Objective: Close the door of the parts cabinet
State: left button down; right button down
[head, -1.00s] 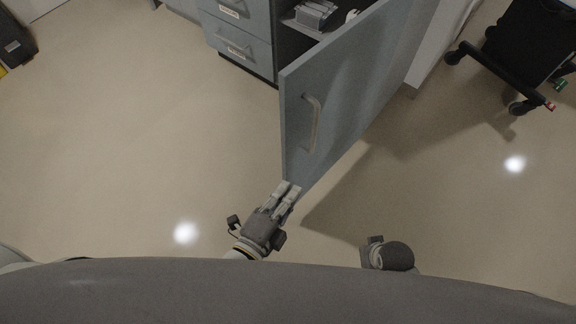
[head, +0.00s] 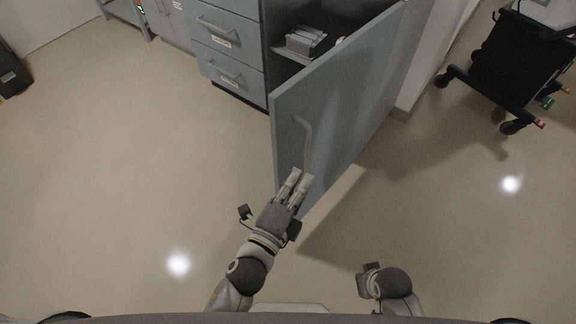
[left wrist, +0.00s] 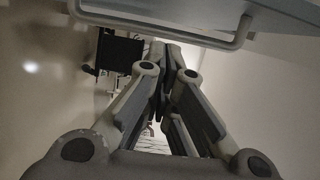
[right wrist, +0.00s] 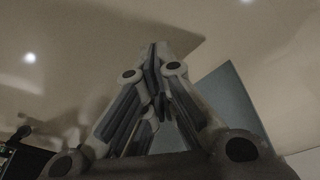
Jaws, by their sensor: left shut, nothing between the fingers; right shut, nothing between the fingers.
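The parts cabinet's door (head: 345,95) stands wide open in the head view, a blue-grey panel swung out toward me, with a bar handle (head: 307,145) on its face. My left gripper (head: 298,178) is shut and empty, its fingertips in front of the door near the lower end of the handle. I cannot tell whether they touch the door. In the left wrist view the handle (left wrist: 160,38) crosses above the fingers. My right gripper is hidden below its wrist in the head view; in the right wrist view it (right wrist: 155,55) is shut and empty, with a blue-grey panel behind it.
The cabinet's open compartment holds small grey parts (head: 306,41) on a shelf. Drawers (head: 228,50) stand to its left. A black wheeled cart (head: 515,65) stands at the right. The floor (head: 130,170) on the left is clear.

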pick_arm(q)
jog(key=shift+w+a, duration=0.65)
jog(key=shift+w, duration=0.25)
jog(key=shift+w+a, duration=0.6)
jog(key=shift+w, duration=0.3)
pick_arm(e)
jog(key=shift+s+f, duration=0.15)
jog(key=shift+f, duration=0.65)
pick_arm(q)
jog(key=shift+a, duration=0.1)
